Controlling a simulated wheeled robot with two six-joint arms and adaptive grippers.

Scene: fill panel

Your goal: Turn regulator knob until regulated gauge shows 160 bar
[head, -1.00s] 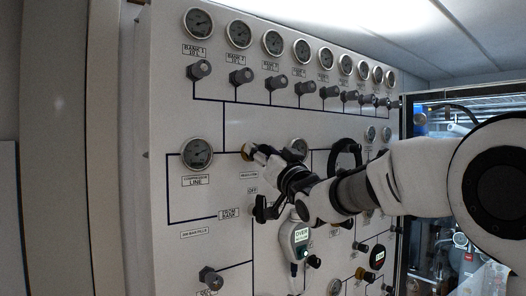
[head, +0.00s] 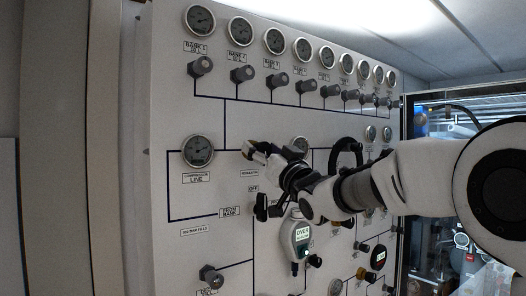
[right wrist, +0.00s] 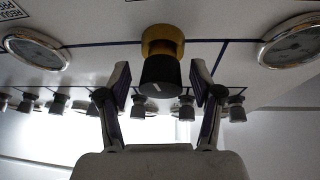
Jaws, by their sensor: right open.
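The regulator knob, a black cap on a brass base (right wrist: 161,66), sits between the fingers of my right gripper (right wrist: 160,80) in the right wrist view, which is upside down. A pale line marks the cap. The gripper is open, with a finger on each side and visible gaps to the knob. In the head view the right gripper (head: 257,152) reaches the panel and mostly hides the knob. The regulated gauge (head: 299,146) is partly behind the gripper there; it shows at the left in the right wrist view (right wrist: 37,50), its reading too oblique to tell. My left gripper is out of view.
The compressor line gauge (head: 197,151) is left of the knob. A row of bank gauges and knobs (head: 242,75) runs above. A black lever (head: 262,206) and a hanging device with a lit display (head: 298,236) sit just below the right gripper.

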